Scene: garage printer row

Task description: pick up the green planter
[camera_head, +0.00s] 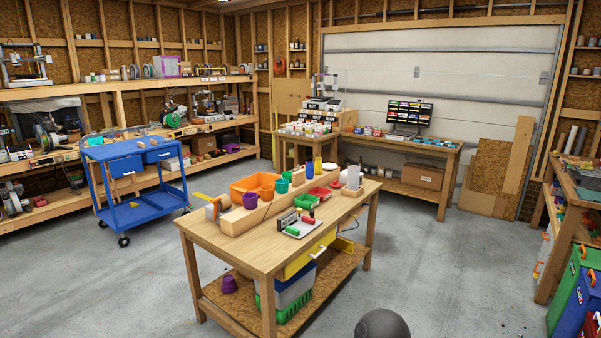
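A small green planter-like cup (282,186) stands on the wooden workbench (215,236), among other coloured pots. Another green-teal piece shows just behind it, partly hidden, and I cannot tell its shape. A purple pot (250,200) and an orange pot (267,192) stand to its left. Neither of my grippers is in view.
A blue cart (133,208) stands left. Open concrete floor surrounds the bench.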

